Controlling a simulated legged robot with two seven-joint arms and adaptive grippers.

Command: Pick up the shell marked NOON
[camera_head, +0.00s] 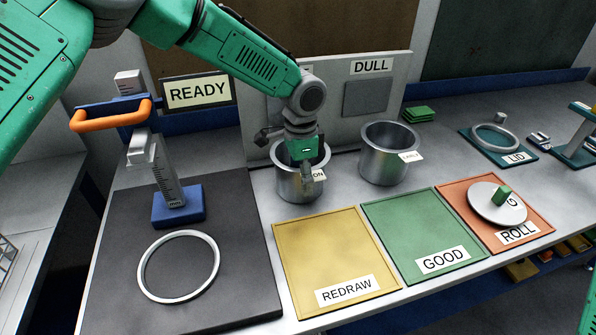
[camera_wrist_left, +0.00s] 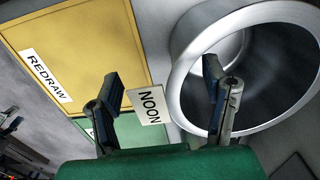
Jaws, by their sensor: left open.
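The shell marked NOON (camera_head: 298,187) is a grey metal pot standing upright on the bench. Its tag (camera_head: 318,174) is partly hidden by my gripper in the head view, but reads NOON in the left wrist view (camera_wrist_left: 150,107). My left gripper (camera_head: 306,168) is open and empty, pointing down at the shell's near rim. In the left wrist view the fingers (camera_wrist_left: 162,82) appear on either side of the rim (camera_wrist_left: 184,75), one over the opening and one outside the wall. I cannot tell whether they touch it. My right gripper is out of view.
A second shell (camera_head: 388,155) with a tag stands to the right. In front lie the yellow REDRAW mat (camera_head: 330,250), green GOOD mat (camera_head: 418,225) and ROLL mat (camera_head: 535,222) with a disc. A press with an orange handle (camera_head: 112,118) stands left. The DULL panel (camera_head: 400,68) is behind.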

